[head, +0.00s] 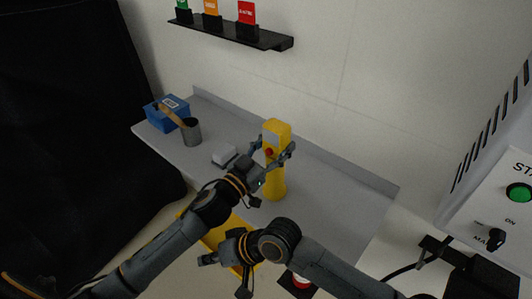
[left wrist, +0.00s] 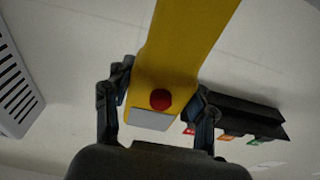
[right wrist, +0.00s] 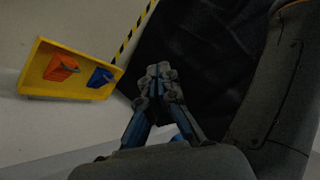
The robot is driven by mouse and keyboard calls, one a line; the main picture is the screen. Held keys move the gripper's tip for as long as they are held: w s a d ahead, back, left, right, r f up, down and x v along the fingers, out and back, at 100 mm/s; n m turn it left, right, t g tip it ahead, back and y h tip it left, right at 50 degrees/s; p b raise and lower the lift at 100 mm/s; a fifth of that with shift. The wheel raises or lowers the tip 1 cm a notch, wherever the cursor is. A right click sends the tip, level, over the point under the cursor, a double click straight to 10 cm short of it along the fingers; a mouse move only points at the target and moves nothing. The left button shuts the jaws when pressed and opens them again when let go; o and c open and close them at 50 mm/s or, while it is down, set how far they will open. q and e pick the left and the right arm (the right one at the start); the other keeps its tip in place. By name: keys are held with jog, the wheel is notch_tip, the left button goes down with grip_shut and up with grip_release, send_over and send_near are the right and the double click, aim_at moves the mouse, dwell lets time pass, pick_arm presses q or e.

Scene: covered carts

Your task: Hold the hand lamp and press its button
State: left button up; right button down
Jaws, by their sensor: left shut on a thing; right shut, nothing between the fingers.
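The hand lamp (head: 274,182) is yellow and roughly upright in the head view, over the grey table. A red button (head: 268,152) is on its side, beside a pale grey patch. My left gripper (head: 271,149) is shut on the lamp's upper part, one finger on each side. In the left wrist view the lamp (left wrist: 185,45) sits between the fingers and the button (left wrist: 160,99) shows uncovered. I cannot tell whether its base touches the table. My right gripper (head: 208,259) is shut and empty, below and left of the lamp; its closed fingertips show in the right wrist view (right wrist: 157,76).
On the table (head: 330,200) are a blue box (head: 168,115), a grey cup (head: 191,132) and a small whitish block (head: 224,155). A black shelf (head: 235,33) with coloured cards hangs above. A panel with a green button (head: 519,192) stands right.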

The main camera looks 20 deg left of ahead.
jog(key=s+d+r+n+g+h, duration=0.1)
jog(key=s+d+r+n+h, duration=0.3)
jog(key=d+r, duration=0.15)
jog(key=w+d+r+n+t+h, duration=0.1)
jog(key=w+r+t, duration=0.8)
jog(key=w+r, duration=1)
jog(key=d+r+h, duration=0.1)
jog(key=d, duration=0.1)
jog(key=shift+w+d+n, duration=0.2)
jog(key=shift+d+n, duration=0.1)
jog(key=shift+d, duration=0.1)
jog(key=x, duration=1)
